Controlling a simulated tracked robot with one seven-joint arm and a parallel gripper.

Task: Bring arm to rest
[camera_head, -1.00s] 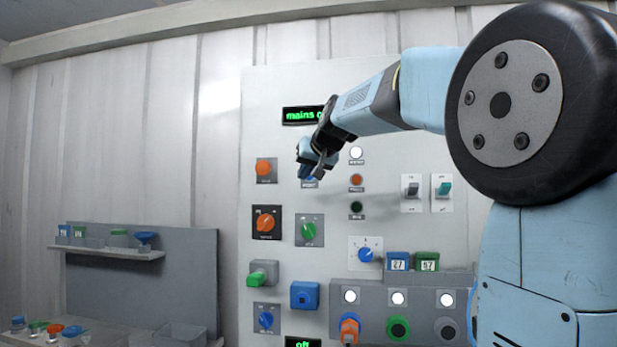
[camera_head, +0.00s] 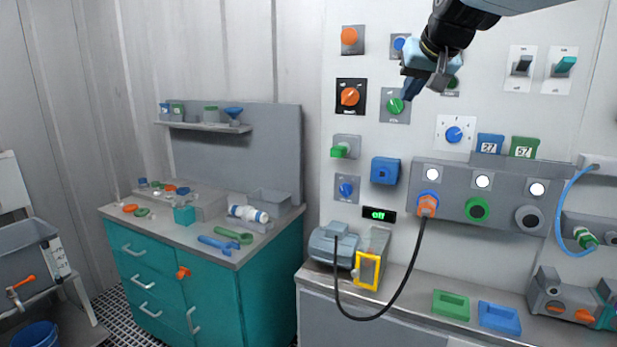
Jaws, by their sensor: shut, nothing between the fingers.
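My gripper (camera_head: 428,80) hangs at the upper right of the head view, in front of the white control panel (camera_head: 400,30). It is shut and holds nothing. Its fingers point down, near the green rotary knob (camera_head: 395,106) in the picture. Whether it touches the panel cannot be told from this view. My arm comes in from the top right edge, and most of it is out of view.
A teal cabinet (camera_head: 215,295) with small parts on top stands left. A bench (camera_head: 400,318) below the panel bears a grey motor and a yellow-framed part (camera_head: 367,270). A black cable (camera_head: 405,275) hangs in a loop from an orange plug. A grey basin (camera_head: 25,245) is far left.

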